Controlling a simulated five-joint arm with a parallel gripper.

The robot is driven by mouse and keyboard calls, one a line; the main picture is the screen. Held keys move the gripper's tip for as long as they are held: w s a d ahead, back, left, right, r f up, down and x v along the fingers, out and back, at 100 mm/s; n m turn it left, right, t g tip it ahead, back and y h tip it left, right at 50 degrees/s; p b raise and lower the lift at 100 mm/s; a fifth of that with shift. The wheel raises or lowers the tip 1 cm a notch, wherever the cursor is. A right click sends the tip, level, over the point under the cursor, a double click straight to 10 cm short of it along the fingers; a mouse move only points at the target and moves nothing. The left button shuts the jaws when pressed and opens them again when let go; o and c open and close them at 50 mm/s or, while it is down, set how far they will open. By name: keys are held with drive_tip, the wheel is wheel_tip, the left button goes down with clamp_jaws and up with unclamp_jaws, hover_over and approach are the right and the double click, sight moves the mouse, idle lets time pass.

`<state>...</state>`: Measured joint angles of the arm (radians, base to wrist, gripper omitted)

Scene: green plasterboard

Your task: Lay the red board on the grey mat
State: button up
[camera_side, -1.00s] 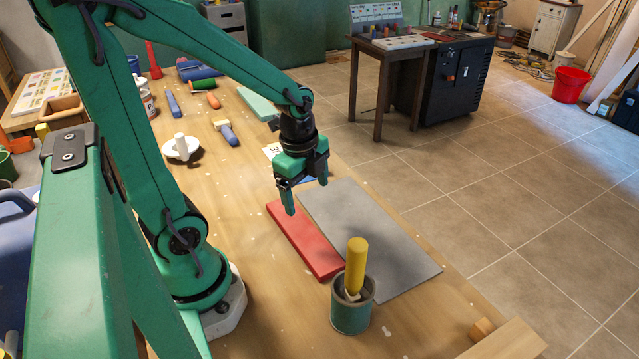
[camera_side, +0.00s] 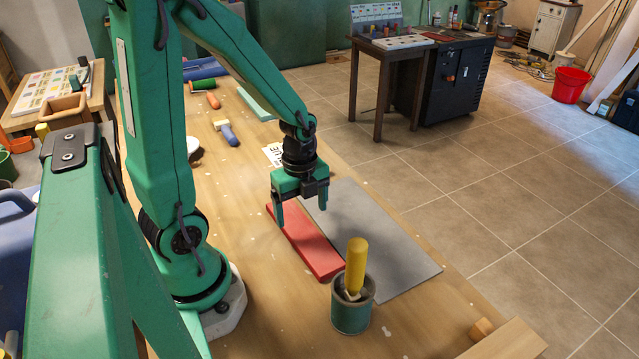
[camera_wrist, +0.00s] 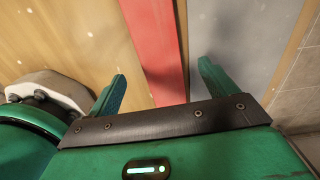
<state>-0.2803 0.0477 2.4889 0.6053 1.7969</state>
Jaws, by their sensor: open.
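The red board (camera_side: 308,244) lies flat on the wooden bench, long and narrow, along the left edge of the grey mat (camera_side: 385,238). In the wrist view the red board (camera_wrist: 153,40) runs between my fingers, with the grey mat (camera_wrist: 235,35) to its right. I cannot tell whether board and mat touch. My gripper (camera_side: 301,213) is open and empty above the board's far part. Its fingers point down, one on each side of the board in the wrist view (camera_wrist: 162,72). Their height above the bench is unclear.
A green can (camera_side: 351,312) with a yellow-handled tool stands at the near end of board and mat. A brush (camera_side: 227,134) and a lettered card (camera_side: 272,154) lie farther back. A wooden block (camera_side: 481,329) sits near right. Much of the mat is bare.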

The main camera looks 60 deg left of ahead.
sight(303, 231)
drive_tip(key=shift+f, duration=0.3)
drive_tip(key=shift+f, duration=0.15)
drive_tip(key=shift+d+f, duration=0.1)
drive_tip(key=shift+f, duration=2.35)
drive_tip(key=shift+c, duration=0.3)
drive_tip(key=c, duration=1.1)
